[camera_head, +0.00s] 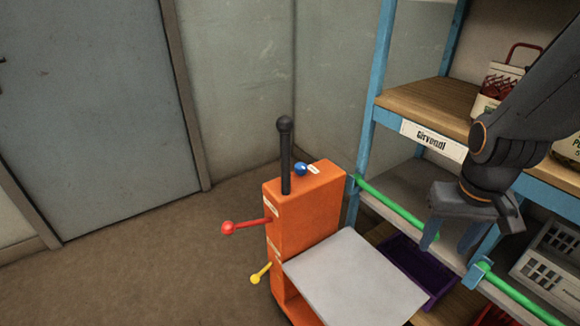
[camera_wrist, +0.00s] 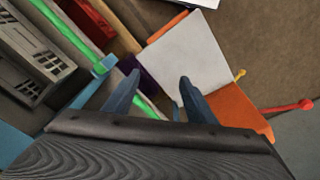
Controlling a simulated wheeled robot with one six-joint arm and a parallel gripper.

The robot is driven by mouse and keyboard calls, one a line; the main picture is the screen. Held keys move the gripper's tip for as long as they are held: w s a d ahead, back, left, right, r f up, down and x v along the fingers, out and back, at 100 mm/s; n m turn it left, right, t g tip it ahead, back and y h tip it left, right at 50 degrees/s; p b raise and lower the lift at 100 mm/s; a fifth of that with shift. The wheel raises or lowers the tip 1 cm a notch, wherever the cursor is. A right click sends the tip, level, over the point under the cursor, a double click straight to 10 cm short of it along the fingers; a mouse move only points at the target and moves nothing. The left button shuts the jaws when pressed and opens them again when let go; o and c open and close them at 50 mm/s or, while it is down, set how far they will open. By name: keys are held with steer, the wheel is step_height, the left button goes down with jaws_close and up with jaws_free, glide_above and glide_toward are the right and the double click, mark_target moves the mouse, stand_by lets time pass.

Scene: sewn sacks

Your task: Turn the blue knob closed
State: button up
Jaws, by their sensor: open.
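The blue knob (camera_head: 300,169) sits on top of an orange machine (camera_head: 305,222), beside a black upright post (camera_head: 285,150). A small white label is next to the knob. My gripper (camera_head: 452,240) is to the right of the machine, in front of the shelf, pointing down. Its fingers are apart and empty. In the wrist view my gripper (camera_wrist: 155,92) shows its two fingers spread, with the orange machine (camera_wrist: 240,112) to the right of them. The blue knob cannot be made out in the wrist view.
A red lever (camera_head: 243,226) and a yellow lever (camera_head: 260,273) stick out left of the machine. A grey plate (camera_head: 355,277) extends from its front. A blue-framed shelf (camera_head: 372,105) with a green rail (camera_head: 395,206) stands at right. The floor (camera_head: 150,265) at left is clear.

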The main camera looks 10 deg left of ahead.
mark_target(306, 170)
steer(key=w+a+f+n+t+y, duration=0.2)
steer(key=w+a+n+t, duration=0.15)
steer(key=w, duration=0.95)
steer(key=w+a+f+n+t+y, duration=0.1)
steer(key=w+a+f+n+t, duration=0.3)
steer(key=w, duration=0.9)
steer(key=w+a+n+y, duration=0.1)
steer(key=a+y, duration=0.2)
steer(key=a, duration=0.3)
steer(key=w+a+f+n+y, duration=0.1)
steer(key=a+y, duration=0.3)
steer(key=a, duration=0.2)
steer(key=w+a+f+n+y, duration=0.1)
steer(key=a+y, duration=0.2)
steer(key=a, duration=0.2)
steer(key=shift+a+n, duration=0.35)
steer(key=shift+a, duration=0.05)
steer(key=s+a+g+y, duration=0.1)
steer(key=s+a+n+g+y, duration=0.1)
steer(key=a+y, duration=0.1)
steer(key=shift+s+f, duration=0.2)
steer(key=shift+s, duration=0.2)
steer(key=shift+s+a+n+y, duration=0.15)
steer(key=shift+n+y, duration=0.15)
steer(key=shift+y, duration=0.2)
steer(key=shift+a, duration=0.3)
steer(key=shift+p+x, duration=0.65)
steer(key=shift+x, duration=2.95)
